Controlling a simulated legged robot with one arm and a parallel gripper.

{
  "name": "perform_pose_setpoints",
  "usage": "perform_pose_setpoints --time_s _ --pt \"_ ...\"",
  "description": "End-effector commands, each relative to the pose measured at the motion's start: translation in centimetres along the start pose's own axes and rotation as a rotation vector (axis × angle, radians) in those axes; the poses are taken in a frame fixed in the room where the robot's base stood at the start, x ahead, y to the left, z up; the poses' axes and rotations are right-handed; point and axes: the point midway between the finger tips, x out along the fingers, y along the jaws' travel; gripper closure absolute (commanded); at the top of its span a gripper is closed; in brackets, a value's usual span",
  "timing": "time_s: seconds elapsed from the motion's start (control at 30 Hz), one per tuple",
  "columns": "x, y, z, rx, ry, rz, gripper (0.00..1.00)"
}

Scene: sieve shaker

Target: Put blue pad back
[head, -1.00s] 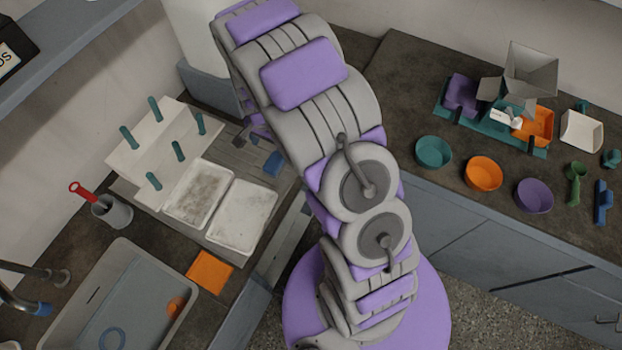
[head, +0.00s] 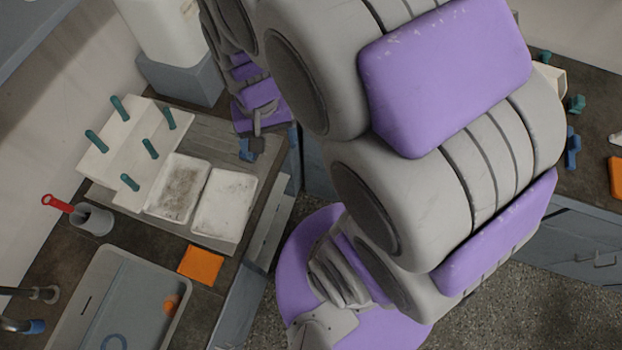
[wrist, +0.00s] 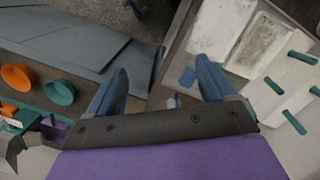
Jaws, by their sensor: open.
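My gripper (wrist: 161,66) is open, its two blue fingers spread wide with nothing between them in grip. In the wrist view a small blue piece (wrist: 187,77), likely the blue pad, shows below and between the fingers, nearer the right finger. It lies near the white trays and seems apart from the fingers. In the head view a small blue patch (head: 246,150) shows beside the gripper's dark end; I cannot tell whether it is the pad or a finger. The pad's full shape is not clear.
Two white trays (head: 225,204) lie beside a white rack with teal pegs (head: 150,148). An orange square (head: 201,265) lies near the sink (head: 140,272). A grey cup (head: 93,221) holds a red-handled tool. My arm covers much of the right counter.

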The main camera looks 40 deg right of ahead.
Motion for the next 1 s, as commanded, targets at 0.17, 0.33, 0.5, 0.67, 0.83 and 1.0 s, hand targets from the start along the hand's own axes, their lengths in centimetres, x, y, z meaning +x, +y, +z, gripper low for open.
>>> perform_pose_setpoints --time_s 0.17,0.33,0.5,0.67,0.83,1.0 --pt "-1.6 1.7 4.7 -0.119 -0.018 0.007 0.16" --pt "-2.6 3.3 8.8 -0.232 -0.034 0.015 0.16" --pt "-2.9 4.6 11.9 -0.314 -0.054 0.024 0.16" --pt "-2.9 5.1 13.0 -0.348 -0.059 0.029 0.16" --pt "-2.9 5.2 13.2 -0.353 -0.061 0.03 0.16" --pt "-2.7 5.2 13.1 -0.352 -0.061 0.03 0.16"
